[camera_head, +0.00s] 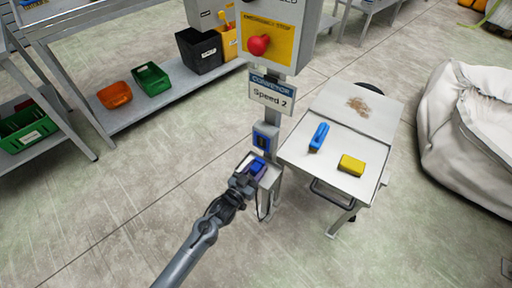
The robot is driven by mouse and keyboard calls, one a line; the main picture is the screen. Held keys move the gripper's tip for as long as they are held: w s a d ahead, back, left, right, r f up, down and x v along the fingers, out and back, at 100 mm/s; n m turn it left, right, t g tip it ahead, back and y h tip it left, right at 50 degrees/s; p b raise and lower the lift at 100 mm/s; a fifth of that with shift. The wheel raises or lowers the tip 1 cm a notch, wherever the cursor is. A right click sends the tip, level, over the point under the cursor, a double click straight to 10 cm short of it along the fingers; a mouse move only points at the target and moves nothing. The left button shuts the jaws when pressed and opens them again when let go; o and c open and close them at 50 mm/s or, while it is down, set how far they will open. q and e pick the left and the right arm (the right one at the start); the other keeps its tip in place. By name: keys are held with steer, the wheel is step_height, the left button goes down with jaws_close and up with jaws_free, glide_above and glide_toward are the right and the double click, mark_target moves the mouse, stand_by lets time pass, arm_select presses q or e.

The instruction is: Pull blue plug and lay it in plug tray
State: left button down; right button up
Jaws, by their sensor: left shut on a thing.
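My left gripper (252,172) comes in from the lower left and is shut on the blue plug (258,166) beside the grey post. The jaws partly cover the plug, and I cannot tell whether it is still seated or free. A grey box with a dark blue face (263,140) sits on the post just above the plug. A grey holder (270,178) is right behind the jaws, mostly hidden; I cannot tell if it is the plug tray. My right gripper is not in view.
Right of the post, a metal cart (335,184) carries a blue object (318,137), a yellow block (351,165) and brown crumbs (359,106). A red emergency stop button (258,45) and a speed sign (271,94) are above. A white sack (470,135) lies far right.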

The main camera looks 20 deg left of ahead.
arm_select(q)
steer(key=shift+f, duration=0.15)
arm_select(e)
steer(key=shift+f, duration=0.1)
arm_select(q)
steer(key=c, duration=0.5)
jaws_free()
steer(key=shift+c, duration=0.2)
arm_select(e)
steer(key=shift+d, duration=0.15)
